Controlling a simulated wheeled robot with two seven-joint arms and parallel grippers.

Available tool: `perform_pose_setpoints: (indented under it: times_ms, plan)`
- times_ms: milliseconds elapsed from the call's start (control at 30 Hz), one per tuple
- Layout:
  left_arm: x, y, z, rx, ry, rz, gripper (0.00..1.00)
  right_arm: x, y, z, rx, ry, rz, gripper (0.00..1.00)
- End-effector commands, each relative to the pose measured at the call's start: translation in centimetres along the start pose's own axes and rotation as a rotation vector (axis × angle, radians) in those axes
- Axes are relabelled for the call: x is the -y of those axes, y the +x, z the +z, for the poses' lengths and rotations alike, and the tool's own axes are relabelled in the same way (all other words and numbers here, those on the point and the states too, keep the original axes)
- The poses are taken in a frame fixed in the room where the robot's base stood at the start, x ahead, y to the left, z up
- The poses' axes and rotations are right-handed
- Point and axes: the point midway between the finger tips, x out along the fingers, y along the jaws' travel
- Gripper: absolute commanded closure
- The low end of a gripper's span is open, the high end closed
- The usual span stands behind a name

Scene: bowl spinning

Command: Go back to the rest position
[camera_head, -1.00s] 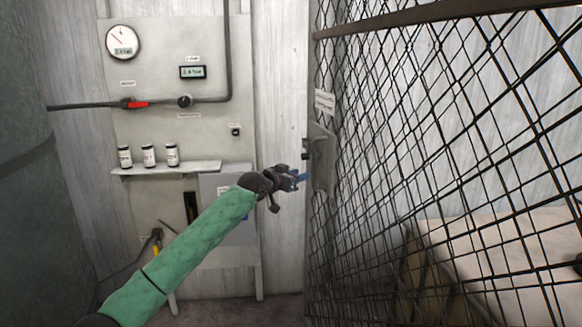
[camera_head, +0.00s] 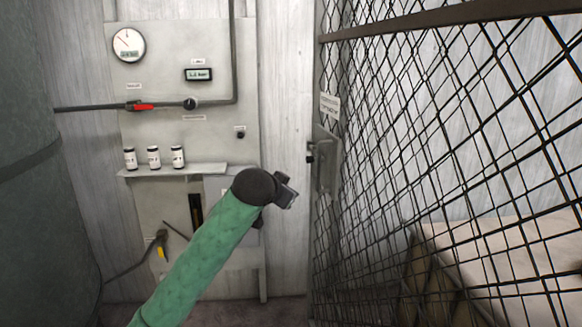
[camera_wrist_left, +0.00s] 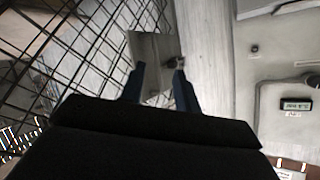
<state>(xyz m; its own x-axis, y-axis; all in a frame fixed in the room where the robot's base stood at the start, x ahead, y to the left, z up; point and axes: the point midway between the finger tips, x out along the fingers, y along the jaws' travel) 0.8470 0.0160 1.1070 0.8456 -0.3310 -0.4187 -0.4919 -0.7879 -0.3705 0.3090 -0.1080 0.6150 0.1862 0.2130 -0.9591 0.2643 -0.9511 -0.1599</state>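My left arm comes up from the bottom of the head view in a green sleeve, ending in a dark wrist. My right gripper is in neither view.
A wall panel (camera_head: 160,80) carries a round gauge (camera_head: 129,45), a small display (camera_head: 198,74) and a pipe with a red-handled valve (camera_head: 143,107). White jars stand on a shelf (camera_head: 200,169). The wire mesh gate (camera_head: 430,150) fills the right side. A dark tank (camera_head: 45,200) stands left.

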Motion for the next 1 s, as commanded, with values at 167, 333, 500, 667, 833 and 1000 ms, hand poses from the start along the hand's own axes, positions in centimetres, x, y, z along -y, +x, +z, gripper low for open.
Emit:
perform_pose_setpoints:
  times_ms: [167, 333, 500, 667, 833, 1000]
  plan:
    - [-1.9, -2.7, 4.9, 0.067, -0.051, -0.02, 0.68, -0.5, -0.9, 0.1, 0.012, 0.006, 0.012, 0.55]
    - [-3.5, -5.0, 9.8, 0.131, -0.108, -0.035, 0.68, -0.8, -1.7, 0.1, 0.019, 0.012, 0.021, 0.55]
    - [-5.3, -7.2, 14.7, 0.194, -0.168, -0.04, 0.68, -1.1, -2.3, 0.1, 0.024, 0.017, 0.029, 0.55]
    - [-7.2, -9.3, 19.3, 0.251, -0.225, -0.04, 0.68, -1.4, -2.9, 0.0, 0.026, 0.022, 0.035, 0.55]
    - [-9.2, -11.6, 23.9, 0.308, -0.284, -0.036, 0.68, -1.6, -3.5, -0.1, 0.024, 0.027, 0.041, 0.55]
    - [-11.5, -13.8, 28.3, 0.364, -0.34, -0.025, 0.68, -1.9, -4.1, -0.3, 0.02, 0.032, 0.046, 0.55]
